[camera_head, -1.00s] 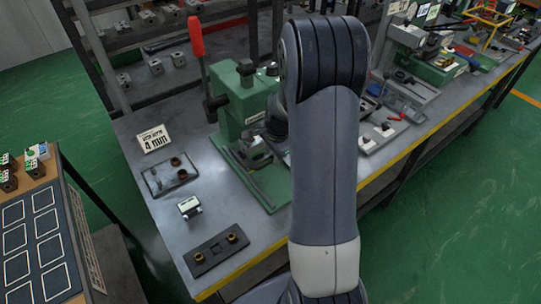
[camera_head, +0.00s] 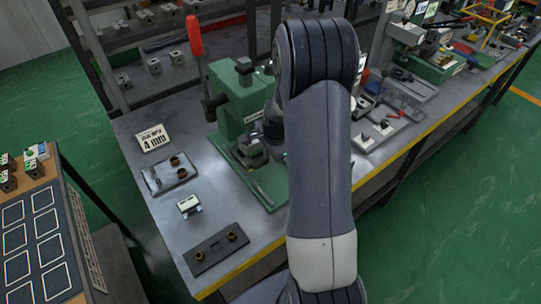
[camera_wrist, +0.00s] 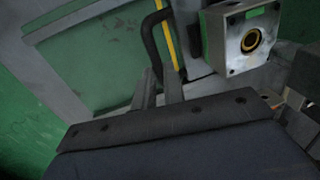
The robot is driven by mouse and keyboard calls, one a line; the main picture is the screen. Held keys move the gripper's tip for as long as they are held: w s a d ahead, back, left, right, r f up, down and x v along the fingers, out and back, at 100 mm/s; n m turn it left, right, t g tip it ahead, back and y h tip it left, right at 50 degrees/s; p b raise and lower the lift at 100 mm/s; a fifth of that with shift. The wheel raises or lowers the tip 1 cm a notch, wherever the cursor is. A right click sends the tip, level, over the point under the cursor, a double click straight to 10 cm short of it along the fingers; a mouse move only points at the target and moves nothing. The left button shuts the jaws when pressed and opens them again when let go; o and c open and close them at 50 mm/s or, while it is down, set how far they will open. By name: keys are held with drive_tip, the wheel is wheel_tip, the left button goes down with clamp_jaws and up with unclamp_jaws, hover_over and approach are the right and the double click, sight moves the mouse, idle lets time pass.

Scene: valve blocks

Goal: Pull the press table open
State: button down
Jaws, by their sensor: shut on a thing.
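The green press (camera_head: 238,105) with its red-topped lever (camera_head: 195,38) stands on the bench, left of my arm. A metal block with a brass ring (camera_wrist: 240,38) is just right of the handle.
Fixtures and tools crowd the bench to the right. Green floor lies free in front.

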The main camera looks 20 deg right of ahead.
idle(0.4)
drive_tip(key=s+d+b, duration=0.1)
drive_tip(key=s, duration=0.3)
drive_tip(key=s+d+b, duration=0.1)
drive_tip(key=s, duration=0.4)
drive_tip(key=s+b, duration=0.1)
drive_tip(key=s, duration=0.4)
drive_tip(key=shift+d, duration=0.4)
drive_tip(key=shift+w, duration=0.1)
drive_tip(key=c, duration=1.5)
unclamp_jaws()
wheel_tip(320, 180, up, 11)
drive_tip(key=s, duration=0.2)
drive_tip(key=shift+d+f+p, duration=0.15)
drive_tip(key=shift+p, duration=0.25)
drive_tip(key=shift+f, duration=0.1)
